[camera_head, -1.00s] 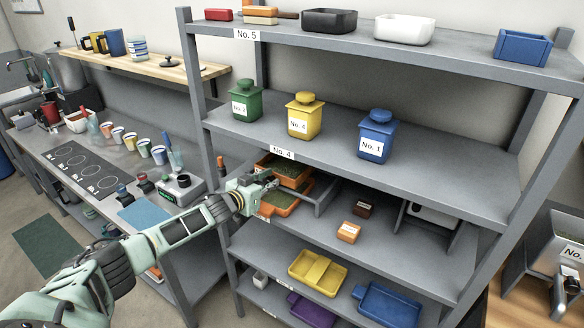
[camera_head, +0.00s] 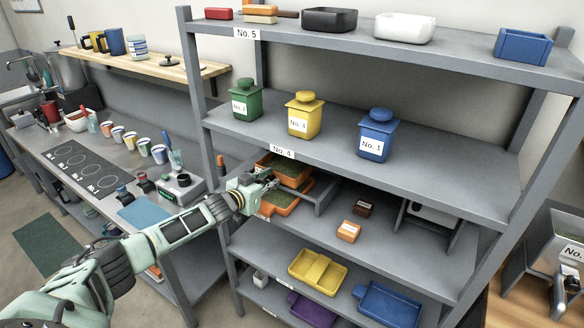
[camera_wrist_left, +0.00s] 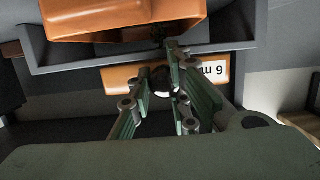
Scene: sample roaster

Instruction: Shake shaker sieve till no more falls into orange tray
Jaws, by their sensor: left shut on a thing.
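The shaker sieve (camera_head: 285,169) is an orange tray with green beans inside a grey frame on the middle shelf. The orange tray (camera_head: 279,199) sits below it and also holds green material. In the left wrist view, which looks upside down, the orange front (camera_wrist_left: 120,75) bears an inverted label, and another orange body (camera_wrist_left: 120,18) lies beyond the grey frame. My left gripper (camera_head: 272,181) is at the front of the sieve, shut on it; the wrist view shows its fingers (camera_wrist_left: 166,70) close together there. The exact grip point is partly hidden. My right gripper is out of view.
Shelf uprights (camera_head: 210,140) and the shelf above (camera_head: 400,165) hem in the arm. A small orange box (camera_head: 348,231) and a dark box (camera_head: 364,209) stand right of the frame. A yellow tray (camera_head: 318,272) and a blue tray (camera_head: 388,306) lie below.

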